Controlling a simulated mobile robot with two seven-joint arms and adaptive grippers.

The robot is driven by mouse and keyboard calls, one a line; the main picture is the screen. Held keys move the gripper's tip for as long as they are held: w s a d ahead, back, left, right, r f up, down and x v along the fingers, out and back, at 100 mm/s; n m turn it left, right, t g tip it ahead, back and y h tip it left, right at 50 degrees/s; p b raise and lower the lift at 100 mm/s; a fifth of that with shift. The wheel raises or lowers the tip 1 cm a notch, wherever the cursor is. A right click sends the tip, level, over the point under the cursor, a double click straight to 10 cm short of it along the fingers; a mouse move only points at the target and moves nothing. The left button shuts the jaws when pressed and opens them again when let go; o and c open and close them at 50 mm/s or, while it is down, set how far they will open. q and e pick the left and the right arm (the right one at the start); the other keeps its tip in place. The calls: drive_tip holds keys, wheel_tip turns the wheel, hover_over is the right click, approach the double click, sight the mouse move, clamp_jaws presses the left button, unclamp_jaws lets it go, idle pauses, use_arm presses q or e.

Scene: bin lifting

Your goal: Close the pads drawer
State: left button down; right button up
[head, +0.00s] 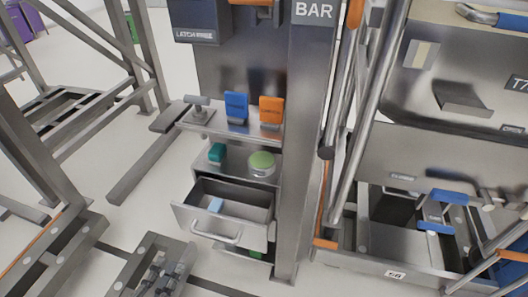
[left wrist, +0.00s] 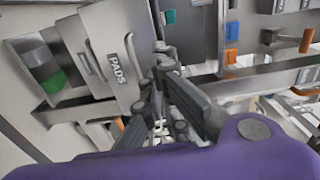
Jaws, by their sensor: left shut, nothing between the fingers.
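The pads drawer (head: 252,236) is pulled open from the grey cabinet in the head view, its bar handle across the front. A small light-blue item (head: 215,204) lies inside. In the left wrist view, a panel labelled PADS (left wrist: 112,72) stands tilted left of my fingers. My left gripper (head: 165,272) is low in the head view, below and left of the drawer. In the left wrist view its fingers (left wrist: 163,52) are shut and empty, close to the panel's edge; I cannot tell whether they touch it. My right gripper is not in view.
A shelf above the drawer holds a green round pad (head: 261,162) and a teal block (head: 217,153). Blue (head: 236,106) and orange (head: 271,110) blocks stand higher up. A steel post (head: 305,190) is right of the drawer. Grey frames stand left; a large bin stands right.

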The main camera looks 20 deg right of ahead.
use_arm(q)
drive_tip(key=b+x, duration=0.1)
drive_tip(key=x, duration=1.3)
drive_tip(key=shift+w+f, duration=0.15)
drive_tip(key=shift+w, duration=0.15)
drive_tip(key=shift+w+d, duration=0.1)
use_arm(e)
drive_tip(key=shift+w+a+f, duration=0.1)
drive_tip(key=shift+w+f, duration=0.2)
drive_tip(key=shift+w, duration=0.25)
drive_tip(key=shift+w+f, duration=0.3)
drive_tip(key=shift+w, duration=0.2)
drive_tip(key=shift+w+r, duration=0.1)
